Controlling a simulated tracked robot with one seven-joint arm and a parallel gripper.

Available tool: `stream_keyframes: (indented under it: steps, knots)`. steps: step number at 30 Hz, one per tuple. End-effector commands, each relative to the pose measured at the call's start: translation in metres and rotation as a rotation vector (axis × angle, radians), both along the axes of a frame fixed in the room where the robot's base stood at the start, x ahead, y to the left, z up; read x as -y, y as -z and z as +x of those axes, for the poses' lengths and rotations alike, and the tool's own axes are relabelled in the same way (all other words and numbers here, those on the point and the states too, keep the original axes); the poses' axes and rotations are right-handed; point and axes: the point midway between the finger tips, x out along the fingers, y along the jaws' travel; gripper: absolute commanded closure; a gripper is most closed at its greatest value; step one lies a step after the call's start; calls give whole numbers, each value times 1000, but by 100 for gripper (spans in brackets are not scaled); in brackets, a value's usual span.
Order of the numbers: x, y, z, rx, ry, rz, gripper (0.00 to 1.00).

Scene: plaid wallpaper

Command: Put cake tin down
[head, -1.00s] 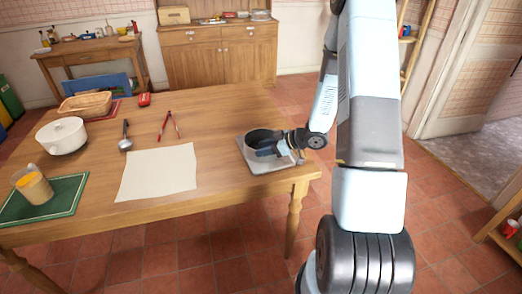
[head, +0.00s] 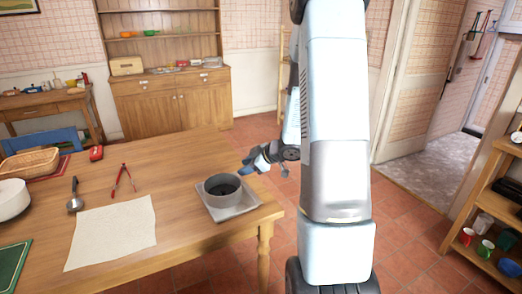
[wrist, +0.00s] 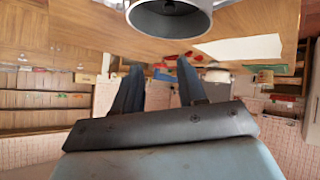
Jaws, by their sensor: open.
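The cake tin (head: 222,190) is a round, dark grey tin with an open top. It sits upright on a light grey square tray (head: 232,212) near the right end of the wooden table. In the wrist view the tin (wrist: 170,20) is at the top edge, apart from the fingers and partly cut off by the frame. My gripper (head: 246,169) is just behind and to the right of the tin in the head view, clear of it. In the wrist view my gripper (wrist: 158,80) has its two fingers spread with nothing between them.
On the table (head: 180,230) lie a cream sheet (head: 112,232), red tongs (head: 122,183) and a ladle (head: 75,195). A white pot (head: 12,199), basket (head: 28,164) and green mat (head: 10,268) are at left. A shelf (head: 490,215) stands at right.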

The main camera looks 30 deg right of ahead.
Motion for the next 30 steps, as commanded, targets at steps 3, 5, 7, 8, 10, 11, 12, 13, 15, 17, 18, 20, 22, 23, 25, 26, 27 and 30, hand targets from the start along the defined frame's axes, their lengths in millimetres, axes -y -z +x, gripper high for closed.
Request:
stream_keyframes:
  steps: [3, 5, 7, 8, 10, 11, 12, 13, 15, 17, 18, 20, 22, 23, 25, 26, 27, 30]
  knots:
    - [8, -35, 9, 30, 110, -98, 59]
    - [12, -53, 11, 39, 169, -140, 59]
    - [16, -73, 11, 48, 240, -181, 59]
    - [18, -81, 10, 49, 270, -196, 59]
    - [21, -101, 5, 52, 339, -228, 59]
    - [23, -109, 3, 52, 369, -239, 59]
    - [24, -120, -2, 52, 407, -251, 59]
    - [24, -128, -5, 50, 437, -258, 59]
    - [25, -145, -15, 43, 503, -273, 59]
    - [25, -160, -26, 35, 556, -279, 59]
    - [24, -169, -33, 28, 590, -281, 59]
    - [22, -182, -46, 12, 642, -280, 59]
    - [20, -195, -63, -9, 701, -272, 59]
    - [18, -200, -70, -18, 724, -267, 59]
    - [13, -211, -89, -45, 775, -248, 59]
    - [11, -216, -97, -57, 795, -238, 59]
    - [7, -221, -108, -76, 819, -226, 59]
    - [-5, -232, -138, -128, 870, -183, 59]
